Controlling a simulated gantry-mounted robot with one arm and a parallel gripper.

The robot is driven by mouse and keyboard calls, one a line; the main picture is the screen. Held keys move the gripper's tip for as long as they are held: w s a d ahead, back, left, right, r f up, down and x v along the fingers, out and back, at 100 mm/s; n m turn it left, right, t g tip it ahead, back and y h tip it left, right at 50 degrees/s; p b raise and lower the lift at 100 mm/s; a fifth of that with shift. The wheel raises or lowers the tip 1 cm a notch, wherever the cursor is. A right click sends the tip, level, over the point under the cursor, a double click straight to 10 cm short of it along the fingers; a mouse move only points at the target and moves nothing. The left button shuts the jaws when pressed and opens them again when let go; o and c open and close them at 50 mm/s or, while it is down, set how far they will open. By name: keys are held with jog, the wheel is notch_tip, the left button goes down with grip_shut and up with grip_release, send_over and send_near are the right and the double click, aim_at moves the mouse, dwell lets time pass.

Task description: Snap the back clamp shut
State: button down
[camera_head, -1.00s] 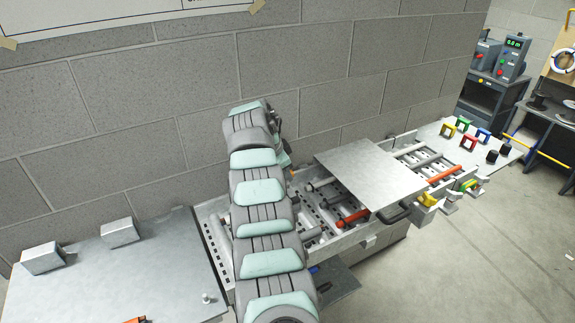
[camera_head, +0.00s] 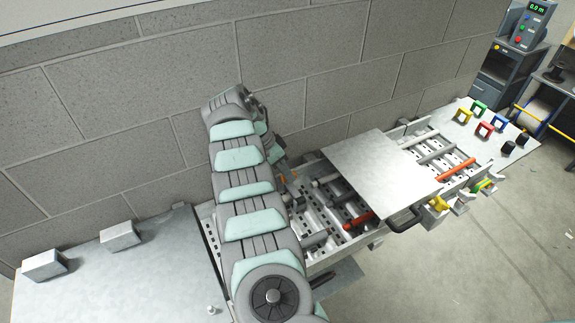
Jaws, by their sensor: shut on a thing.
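My gripper (camera_head: 284,172) is at the back edge of the slotted metal bed, low beside the wall, mostly hidden behind my own arm. Small orange parts show at its tip, beside the bed's back rail. They look like part of the back clamp (camera_head: 295,174), and the gripper appears shut on it. The clamp is too small and too covered to tell its angle. The slotted bed (camera_head: 318,207) shows to the right of my arm.
A flat metal plate (camera_head: 380,172) with a dark handle (camera_head: 405,221) covers the bed's middle. A left table (camera_head: 110,285) holds two grey blocks (camera_head: 120,236). Coloured brackets (camera_head: 484,128) stand far right. The wall (camera_head: 330,80) is close behind.

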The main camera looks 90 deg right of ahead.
jog(key=shift+w+f, duration=0.1)
jog(key=shift+f, duration=0.1)
jog(key=c, duration=1.2)
grip_release()
jog(key=shift+r, duration=0.15)
